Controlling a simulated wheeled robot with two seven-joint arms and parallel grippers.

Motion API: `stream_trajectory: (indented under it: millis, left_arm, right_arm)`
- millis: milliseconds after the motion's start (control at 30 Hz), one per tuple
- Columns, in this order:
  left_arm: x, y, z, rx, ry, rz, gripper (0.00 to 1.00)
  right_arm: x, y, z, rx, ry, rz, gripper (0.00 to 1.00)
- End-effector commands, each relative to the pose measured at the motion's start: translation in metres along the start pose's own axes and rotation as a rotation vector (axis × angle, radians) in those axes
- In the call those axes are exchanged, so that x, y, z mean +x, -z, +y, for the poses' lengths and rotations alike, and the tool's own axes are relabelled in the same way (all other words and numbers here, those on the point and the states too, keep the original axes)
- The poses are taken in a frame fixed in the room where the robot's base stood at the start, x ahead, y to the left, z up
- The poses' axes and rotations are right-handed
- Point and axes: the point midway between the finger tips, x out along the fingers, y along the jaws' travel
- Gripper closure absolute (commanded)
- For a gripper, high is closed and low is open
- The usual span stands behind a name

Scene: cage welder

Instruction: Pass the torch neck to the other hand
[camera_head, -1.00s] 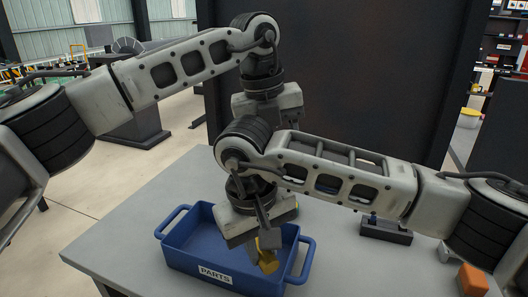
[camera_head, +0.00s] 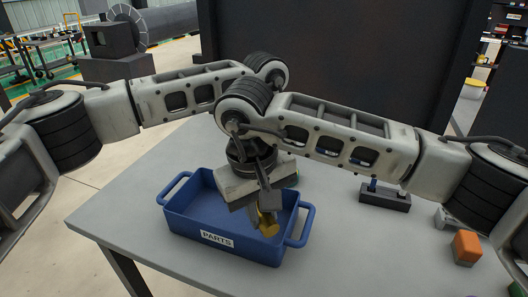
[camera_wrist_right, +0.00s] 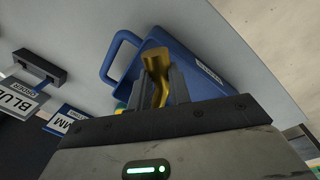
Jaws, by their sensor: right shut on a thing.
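The torch neck (camera_head: 267,226) is a bent brass-coloured piece. My right gripper (camera_head: 258,207) is shut on it and holds it over the blue parts bin (camera_head: 218,253). In the right wrist view, the neck (camera_wrist_right: 157,66) stands between the two dark fingers, its wide round end beyond the tips. My left arm comes in from the left and passes behind my right arm. My left gripper is hidden there.
The bin stands on a grey table (camera_head: 340,240) with side handles. To the right are a small dark holder (camera_head: 385,195) and an orange block (camera_head: 467,246). A dark panel (camera_head: 350,60) rises behind the table.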

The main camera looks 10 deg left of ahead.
Motion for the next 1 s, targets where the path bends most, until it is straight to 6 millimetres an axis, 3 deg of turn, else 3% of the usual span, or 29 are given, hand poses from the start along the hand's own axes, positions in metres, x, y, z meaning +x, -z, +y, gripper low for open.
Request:
stream_trajectory:
  millis: [367, 567, 633, 667, 733, 1000]
  left_arm:
    - [0.007, 0.0, 0.0003, -0.001, 0.0, 0.0, 0.45]
    - [0.0068, 0.0003, -0.0003, 0.0, 0.001, 0.0, 0.96]
    - [0.0066, 0.0006, -0.0009, 0.001, 0.002, 0.0, 0.97]
    - [0.0062, 0.0006, -0.0012, 0.001, 0.003, 0.0, 0.97]
    - [0.0061, 0.0005, -0.0012, 0.001, 0.003, 0.0, 1.0]
    - [0.0062, 0.0001, -0.0003, 0.0, 0.001, 0.0, 1.0]
  right_arm:
    - [-0.0003, 0.0002, 0.0001, 0.0, 0.0, 0.001, 1.0]
    - [-0.0005, 0.0003, -0.0003, -0.001, 0.001, 0.002, 1.0]
    - [-0.0006, 0.0004, -0.0007, -0.002, 0.002, 0.003, 1.0]
    - [-0.0007, 0.0005, -0.0009, -0.002, 0.002, 0.003, 0.72]
    - [-0.0007, 0.0005, -0.001, -0.003, 0.002, 0.003, 0.55]
    - [-0.0009, 0.0002, -0.0002, -0.001, 0.001, 0.001, 0.55]
